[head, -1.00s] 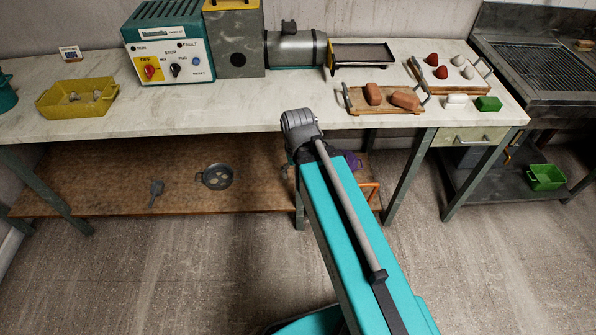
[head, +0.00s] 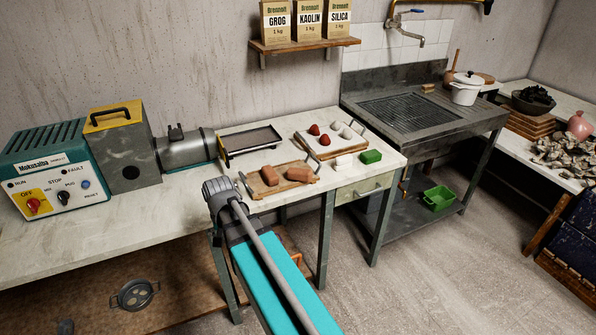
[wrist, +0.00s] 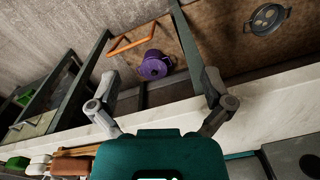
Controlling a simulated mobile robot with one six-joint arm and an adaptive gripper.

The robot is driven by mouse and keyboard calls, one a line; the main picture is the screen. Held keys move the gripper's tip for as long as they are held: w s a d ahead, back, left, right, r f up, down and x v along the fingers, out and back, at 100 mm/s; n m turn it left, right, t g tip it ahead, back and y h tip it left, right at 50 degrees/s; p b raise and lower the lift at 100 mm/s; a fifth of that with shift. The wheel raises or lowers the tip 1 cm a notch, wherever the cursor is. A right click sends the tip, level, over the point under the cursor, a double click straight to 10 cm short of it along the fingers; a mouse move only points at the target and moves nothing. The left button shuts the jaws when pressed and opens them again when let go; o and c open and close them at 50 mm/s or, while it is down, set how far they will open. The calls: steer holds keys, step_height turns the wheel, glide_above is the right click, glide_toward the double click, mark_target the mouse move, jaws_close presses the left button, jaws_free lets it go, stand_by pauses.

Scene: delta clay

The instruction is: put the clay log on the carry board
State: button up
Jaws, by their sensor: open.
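Two reddish-brown clay pieces, a left one (head: 269,175) and a right one (head: 300,171), lie on a wooden board (head: 262,191) with metal handles at the bench's front edge. Which is the clay log I cannot tell; both look like short blocks. In the wrist view a brown clay piece (wrist: 70,166) and part of the board (wrist: 78,151) show at the lower left. My gripper (wrist: 161,78) is open and empty, its two fingers wide apart near the bench's front edge. In the head view the wrist end of my arm is left of the board, and the fingers are hidden.
A dark-rimmed tray (head: 251,142) stands behind the board. A light board (head: 318,153) with red and pale lumps is at the right, with white (head: 344,161) and green (head: 371,157) blocks before it. The pug machine (head: 124,150) stands left. Bare worktop (head: 150,203) lies in front.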

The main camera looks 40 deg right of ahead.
steer(key=w+d+r+m+p, duration=0.35)
steer(key=d+m, duration=0.25)
steer(key=d, duration=0.3)
steer(key=w+d+r+m+p, duration=0.3)
steer(key=w+d+r+m, duration=0.15)
steer(key=d, duration=0.35)
step_height(320, 180, up, 6)
steer(key=m+t+p, duration=0.1)
steer(key=m+p, duration=0.6)
steer(key=m, duration=0.6)
glide_above(300, 170)
steer(key=s, duration=0.2)
steer(key=shift+w+d+r, duration=0.2)
steer(key=shift+d, duration=0.2)
steer(key=shift+f+b, duration=0.15)
steer(key=shift+b, duration=0.15)
steer(key=shift+n, duration=0.25)
steer(key=f+b, duration=0.5)
steer(key=w+f+b, duration=0.1)
steer(key=f+b, duration=0.2)
steer(key=shift+a+f, duration=0.15)
steer(key=shift+a, duration=0.15)
steer(key=shift+f, duration=0.1)
steer(key=shift+w+a+f+b, duration=0.1)
steer(key=shift+w+f+b, duration=0.05)
steer(key=shift+f+b, duration=1.2)
steer(key=shift+w+a+f+b, duration=0.1)
steer(key=shift+w+f+b, duration=0.05)
steer(key=shift+f+b, duration=1.15)
steer(key=shift+r, duration=0.2)
